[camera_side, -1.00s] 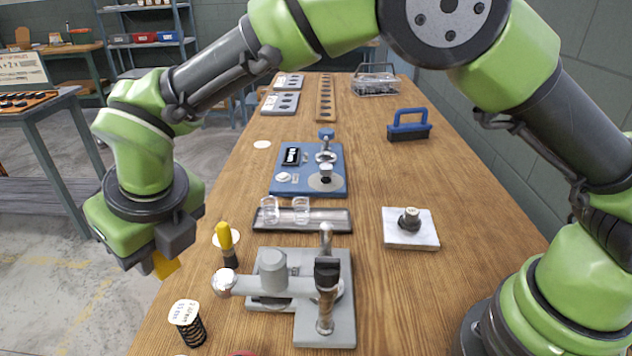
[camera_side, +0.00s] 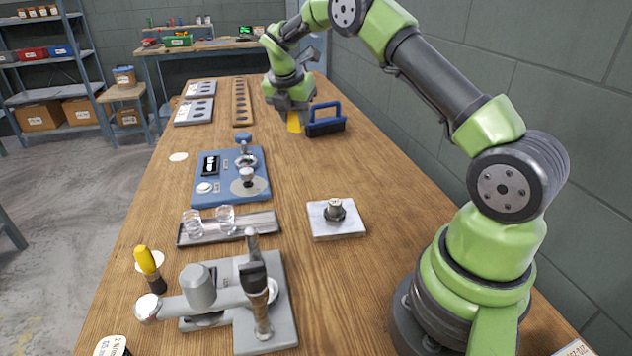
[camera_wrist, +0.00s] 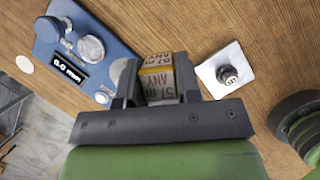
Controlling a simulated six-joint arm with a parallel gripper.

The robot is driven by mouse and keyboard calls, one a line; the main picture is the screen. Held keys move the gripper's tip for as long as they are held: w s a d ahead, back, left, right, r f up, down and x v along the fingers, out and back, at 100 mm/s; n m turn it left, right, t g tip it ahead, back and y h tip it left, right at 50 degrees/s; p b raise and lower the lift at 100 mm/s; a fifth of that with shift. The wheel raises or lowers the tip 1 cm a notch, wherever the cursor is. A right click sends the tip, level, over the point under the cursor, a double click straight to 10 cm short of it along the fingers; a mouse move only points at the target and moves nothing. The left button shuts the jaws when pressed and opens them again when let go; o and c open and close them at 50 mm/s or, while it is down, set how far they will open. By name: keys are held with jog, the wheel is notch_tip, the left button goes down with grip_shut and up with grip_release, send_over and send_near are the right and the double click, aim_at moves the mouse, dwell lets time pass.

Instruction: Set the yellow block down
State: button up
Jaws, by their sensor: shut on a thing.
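The yellow block (camera_side: 293,122) is held between the fingers of my gripper (camera_side: 290,105), on the far part of the bench. In the wrist view the block (camera_wrist: 156,80) sits squarely between the two dark fingers, showing a pale face with printed letters. My gripper points down, and the block's lower part shows beneath it. I cannot tell whether the block touches the wooden bench top (camera_side: 335,165) or hangs just above it.
A brush with a blue handle (camera_side: 326,119) stands close to the right of the block. A blue gauge (camera_side: 230,178), a white tile with a metal fitting (camera_side: 335,218), and a grey coiling fixture (camera_side: 240,300) are nearer. Bare wood lies between the gauge and brush.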

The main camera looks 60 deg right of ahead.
jog(key=s+d+m, duration=0.2)
jog(key=s+d, duration=0.1)
jog(key=d, duration=0.2)
jog(key=shift+g, duration=0.3)
jog(key=f, duration=1)
jog(key=shift+w+a+f, duration=0.2)
jog(key=shift+a, duration=0.1)
jog(key=shift+f, duration=2.3)
jog(key=shift+f, duration=0.1)
jog(key=o, duration=0.9)
